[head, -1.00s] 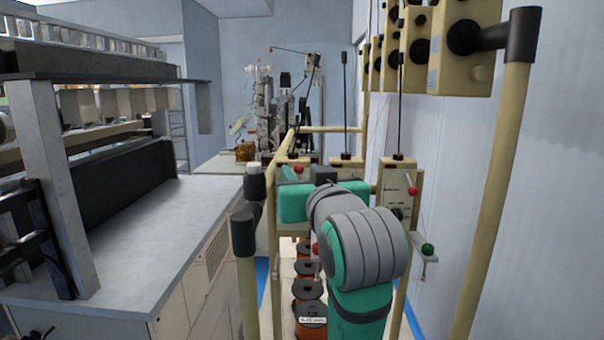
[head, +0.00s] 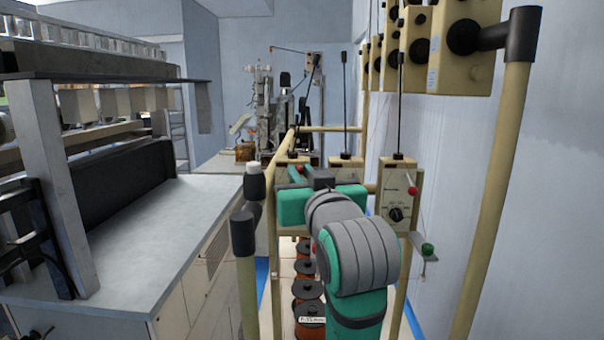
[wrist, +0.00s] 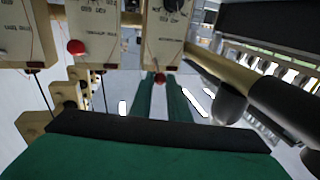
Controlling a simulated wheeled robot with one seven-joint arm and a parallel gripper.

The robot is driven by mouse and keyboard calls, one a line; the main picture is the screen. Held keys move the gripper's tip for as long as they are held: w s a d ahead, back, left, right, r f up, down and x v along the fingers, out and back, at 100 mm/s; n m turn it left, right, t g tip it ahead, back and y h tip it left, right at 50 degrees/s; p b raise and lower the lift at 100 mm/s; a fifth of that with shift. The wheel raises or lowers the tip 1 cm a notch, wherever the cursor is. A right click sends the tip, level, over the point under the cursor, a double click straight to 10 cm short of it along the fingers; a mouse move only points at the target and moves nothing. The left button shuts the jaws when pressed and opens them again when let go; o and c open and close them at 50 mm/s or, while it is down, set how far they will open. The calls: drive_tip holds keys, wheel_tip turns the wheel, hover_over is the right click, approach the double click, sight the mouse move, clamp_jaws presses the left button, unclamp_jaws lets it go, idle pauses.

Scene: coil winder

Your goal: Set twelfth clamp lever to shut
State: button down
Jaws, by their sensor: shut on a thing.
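A red ball-ended clamp lever (wrist: 160,78) sits between the tips of my two green fingers in the wrist view, in front of a cream box (wrist: 150,35). My gripper (wrist: 159,84) is shut on that red ball. In the head view my green gripper (head: 297,175) reaches up to the row of cream boxes in the middle, and the held ball does not show clearly there. My arm hides part of that row. I cannot tell the lever's exact setting.
A neighbouring cream box has a red knob (head: 412,190) and a dial; a green knob (head: 428,248) is below. Cream posts (head: 243,265) stand close to my arm on both sides. Wire spools (head: 309,290) stand below. A grey machine bench (head: 150,240) is at left.

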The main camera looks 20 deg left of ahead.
wheel_tip(320, 180, down, 6)
drive_tip(key=w+n+t+y, duration=0.1)
drive_tip(key=n+t+y, duration=0.3)
drive_tip(key=t+y, duration=0.1)
drive_tip(key=shift+y, duration=0.9)
drive_tip(key=shift+f+n+t+y, duration=0.1)
drive_tip(key=shift+n+t+y, duration=0.2)
drive_tip(key=shift+n+y, duration=0.15)
drive_tip(key=c, duration=1.7)
unclamp_jaws()
drive_tip(key=shift+o, duration=0.2)
drive_tip(key=shift+a, duration=0.15)
